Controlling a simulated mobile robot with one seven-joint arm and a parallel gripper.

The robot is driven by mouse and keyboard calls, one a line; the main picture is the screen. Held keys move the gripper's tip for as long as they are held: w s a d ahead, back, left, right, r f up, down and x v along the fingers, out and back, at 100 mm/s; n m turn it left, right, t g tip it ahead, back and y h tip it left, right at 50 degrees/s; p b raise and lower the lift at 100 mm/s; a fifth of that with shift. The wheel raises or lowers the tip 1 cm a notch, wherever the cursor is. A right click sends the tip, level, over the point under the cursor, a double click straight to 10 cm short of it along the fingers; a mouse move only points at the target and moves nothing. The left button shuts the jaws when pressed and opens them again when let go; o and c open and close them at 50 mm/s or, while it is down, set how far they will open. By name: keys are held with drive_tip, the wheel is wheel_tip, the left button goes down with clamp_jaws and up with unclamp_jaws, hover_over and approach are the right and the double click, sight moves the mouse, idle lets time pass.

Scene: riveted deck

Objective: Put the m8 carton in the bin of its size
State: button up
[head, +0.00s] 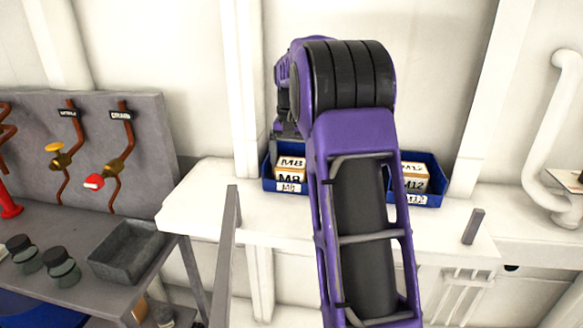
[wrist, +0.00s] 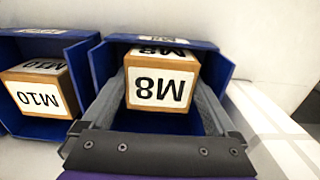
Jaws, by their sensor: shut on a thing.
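The m8 carton (wrist: 160,85) is a brown box with white M8 labels, upside down in the wrist view. It also shows in the head view (head: 291,168). My gripper (wrist: 162,92) is shut on it, one grey finger along each side. The carton is within the walls of the blue M8 bin (wrist: 215,75), whose label (head: 288,187) shows in the head view. Whether the carton touches the bin floor, I cannot tell. In the head view my arm hides much of my gripper.
A blue bin (wrist: 85,50) holding an M10 carton (wrist: 38,92) stands beside it; my arm hides it in the head view. A blue bin (head: 437,180) with an M12 carton (head: 414,177) is at right. A grey tray (head: 128,250) and jars (head: 60,265) are at left.

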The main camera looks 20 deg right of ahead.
sight(292, 163)
drive_tip(key=o, duration=1.3)
wheel_tip(292, 163, up, 12)
drive_tip(key=shift+r+p, duration=0.1)
drive_tip(key=shift+p, duration=1.1)
